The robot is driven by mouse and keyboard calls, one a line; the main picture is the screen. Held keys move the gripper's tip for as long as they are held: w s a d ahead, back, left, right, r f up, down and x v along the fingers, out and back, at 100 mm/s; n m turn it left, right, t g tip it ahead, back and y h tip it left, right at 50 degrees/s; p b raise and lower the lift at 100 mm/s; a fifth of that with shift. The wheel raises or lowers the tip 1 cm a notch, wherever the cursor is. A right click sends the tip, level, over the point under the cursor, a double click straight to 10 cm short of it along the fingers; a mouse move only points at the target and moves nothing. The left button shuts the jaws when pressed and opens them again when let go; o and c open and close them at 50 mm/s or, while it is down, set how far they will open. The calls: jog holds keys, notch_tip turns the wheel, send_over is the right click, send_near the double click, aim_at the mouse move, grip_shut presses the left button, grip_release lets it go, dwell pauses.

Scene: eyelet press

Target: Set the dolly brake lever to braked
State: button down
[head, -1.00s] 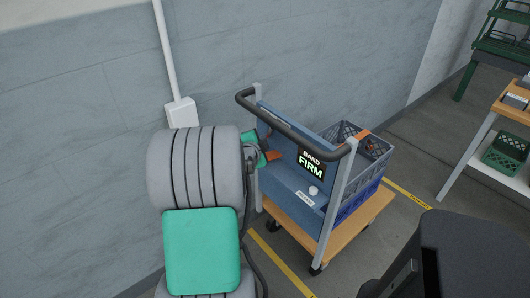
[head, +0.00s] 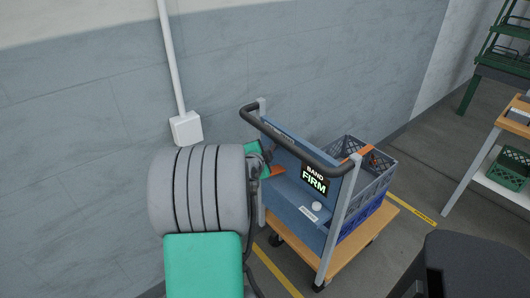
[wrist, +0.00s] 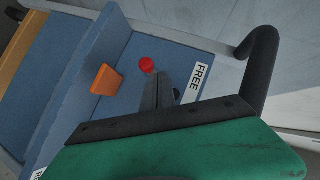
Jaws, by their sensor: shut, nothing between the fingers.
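The dolly (head: 340,254) stands with its blue handle-end panel (head: 290,200) facing me. In the wrist view, a red ball knob (wrist: 146,64), apparently the brake lever's end, shows on the blue panel beside a white "FREE" label (wrist: 196,83). My gripper (wrist: 160,82) is shut and empty, its grey fingertips just short of the red knob; contact cannot be told. In the head view, my gripper's green body (head: 257,160) is at the panel's left side, and the red knob is not discernible. A second label (wrist: 38,173) is cut off at the wrist view's lower left.
An orange block (wrist: 106,80) juts out left of the knob. The dark push handle (head: 290,138) crosses above the panel. A "BAND FIRM" display (head: 315,180) and white knob (head: 317,206) are on the panel's right. A grey crate (head: 368,170) rides behind. The wall is close at left.

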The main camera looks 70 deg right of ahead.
jog(key=s+d+r+p+v, duration=0.1)
jog(key=s+r+v, duration=0.1)
jog(key=v, duration=1)
jog(key=shift+a, duration=0.35)
jog(key=shift+r, duration=0.15)
